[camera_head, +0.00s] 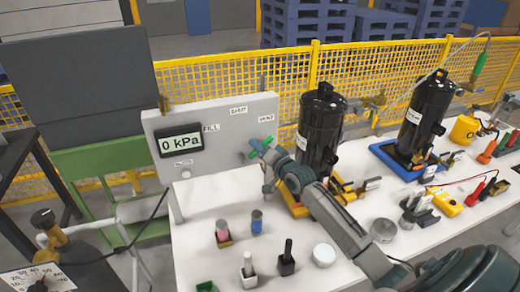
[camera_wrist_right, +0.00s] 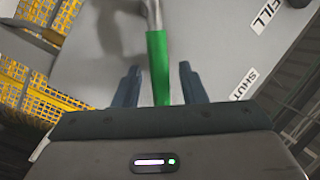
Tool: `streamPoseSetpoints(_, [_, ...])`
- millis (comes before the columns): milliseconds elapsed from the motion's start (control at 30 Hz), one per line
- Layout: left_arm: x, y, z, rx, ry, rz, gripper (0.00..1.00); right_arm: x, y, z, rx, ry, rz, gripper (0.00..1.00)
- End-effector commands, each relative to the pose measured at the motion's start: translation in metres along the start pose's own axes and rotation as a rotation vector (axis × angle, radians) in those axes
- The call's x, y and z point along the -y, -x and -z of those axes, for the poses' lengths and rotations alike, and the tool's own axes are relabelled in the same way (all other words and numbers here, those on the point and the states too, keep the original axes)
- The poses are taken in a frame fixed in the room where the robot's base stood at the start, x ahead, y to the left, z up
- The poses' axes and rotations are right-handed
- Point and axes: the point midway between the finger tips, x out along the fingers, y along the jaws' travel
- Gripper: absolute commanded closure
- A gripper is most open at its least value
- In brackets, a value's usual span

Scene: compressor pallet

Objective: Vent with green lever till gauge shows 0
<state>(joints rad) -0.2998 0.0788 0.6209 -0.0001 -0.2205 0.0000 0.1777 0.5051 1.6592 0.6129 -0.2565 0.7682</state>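The gauge (camera_head: 181,142) on the grey panel (camera_head: 205,163) reads 0 kPa in the head view. The green lever (camera_wrist_right: 157,62) extends between my right gripper's fingers in the wrist view, on a metal stem. My right gripper (camera_wrist_right: 158,86) is open around it, with a visible gap on each side. In the head view my right gripper (camera_head: 262,150) is at the panel's right part, and only a little green (camera_head: 268,140) shows there. The FILL label (camera_head: 212,127) and SHUT label (camera_wrist_right: 244,84) are legible; a third, at upper right, is too small to read surely. My left gripper is not in view.
Two black compressors (camera_head: 318,130) (camera_head: 425,115) stand on the white table (camera_head: 190,240), right of the panel. A yellow fence (camera_head: 230,72) runs behind.

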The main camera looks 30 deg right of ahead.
Motion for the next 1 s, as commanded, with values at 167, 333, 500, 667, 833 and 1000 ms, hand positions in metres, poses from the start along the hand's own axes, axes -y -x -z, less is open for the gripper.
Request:
streamPoseSetpoints(167, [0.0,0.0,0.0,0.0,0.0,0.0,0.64,0.0,0.0,0.0,0.0,0.0,0.0,0.72])
streamPoseSetpoints(333, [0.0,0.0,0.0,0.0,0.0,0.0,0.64,0.0,0.0,0.0,0.0,0.0,0.0,1.0])
streamPoseSetpoints(500, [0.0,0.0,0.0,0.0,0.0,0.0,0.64,0.0,0.0,0.0,0.0,0.001,0.0,1.0])
streamPoseSetpoints(667, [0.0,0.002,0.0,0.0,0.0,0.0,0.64,0.002,0.0,0.001,0.003,0.019,-0.004,1.0])
streamPoseSetpoints(833, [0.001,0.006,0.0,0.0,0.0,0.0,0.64,0.007,-0.003,0.001,0.016,0.081,-0.019,1.0])
streamPoseSetpoints(1000, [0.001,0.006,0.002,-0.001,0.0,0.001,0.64,0.014,-0.013,0.001,0.038,0.192,-0.045,1.0])
